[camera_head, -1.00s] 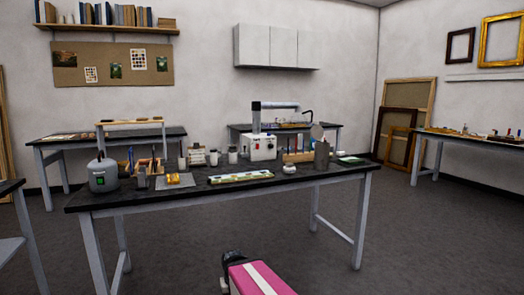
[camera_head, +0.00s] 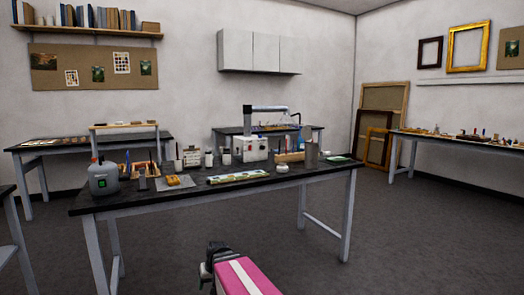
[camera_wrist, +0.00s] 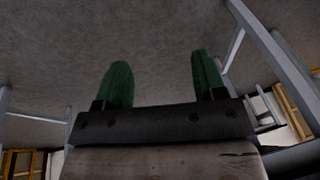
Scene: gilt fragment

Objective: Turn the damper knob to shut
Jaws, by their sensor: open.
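A white box unit (camera_head: 250,149) with a grey extraction arm (camera_head: 265,108) stands at the back of the near black-topped table (camera_head: 130,200). Small dark and red marks show on its front, but I cannot tell which is the damper knob. My gripper is at the bottom of the head view, in front of the table and well apart from the unit; its fingers are not clear there. In the wrist view my gripper (camera_wrist: 160,82) shows two green fingers spread apart with nothing between them. The wrist view shows floor and table legs, not the unit.
A grey canister (camera_head: 103,178) stands at the table's left end. A long patterned strip (camera_head: 238,177) and a yellow piece on a grey sheet (camera_head: 175,182) lie near the front edge. Other tables stand behind and at right (camera_head: 460,143). Floor at right is clear.

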